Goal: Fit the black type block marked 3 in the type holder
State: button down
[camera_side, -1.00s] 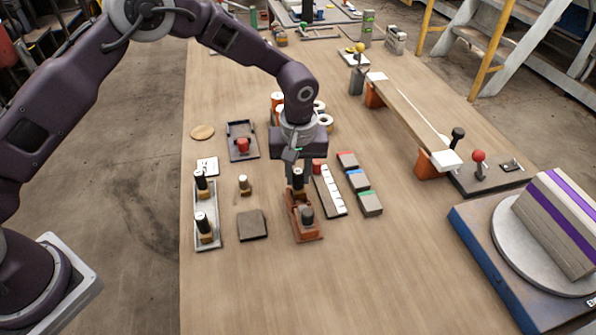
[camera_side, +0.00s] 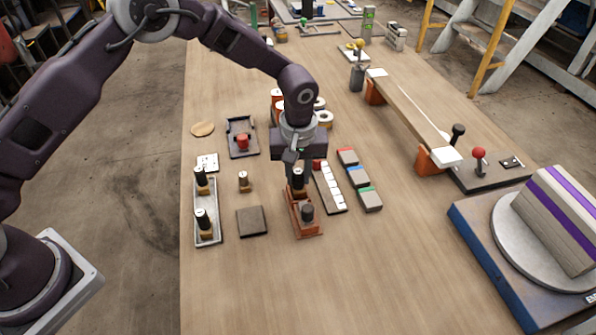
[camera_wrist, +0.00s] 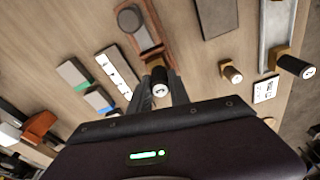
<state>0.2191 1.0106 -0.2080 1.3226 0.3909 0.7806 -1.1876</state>
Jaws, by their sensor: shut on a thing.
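My gripper (camera_side: 298,181) is shut on a black type block (camera_side: 299,174) and holds it upright over the far end of the rust-red type holder (camera_side: 306,226). In the wrist view the block (camera_wrist: 160,76) shows a pale end face with a dark mark, too small to read surely. The type holder (camera_wrist: 150,36) runs away from the fingers and has a dark round knob (camera_side: 307,211) at its near end. The side view does not show whether the block's lower end touches the holder.
A grey tray (camera_side: 207,228) with two black-topped blocks stands left. A smaller block (camera_side: 243,181) and a dark square plate (camera_side: 252,221) lie between. A white-segmented strip (camera_side: 331,190) and colour-ended grey blocks (camera_side: 358,178) lie close right. The near table is clear.

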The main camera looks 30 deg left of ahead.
jog(key=shift+f, duration=0.7)
jog(key=c, duration=1.1)
grip_release()
jog(key=shift+c, duration=0.2)
jog(key=shift+r, duration=0.1)
jog(key=r, duration=0.6)
jog(key=shift+s+d+r, duration=0.2)
jog(key=shift+s+r, duration=0.15)
jog(key=shift+r, duration=0.05)
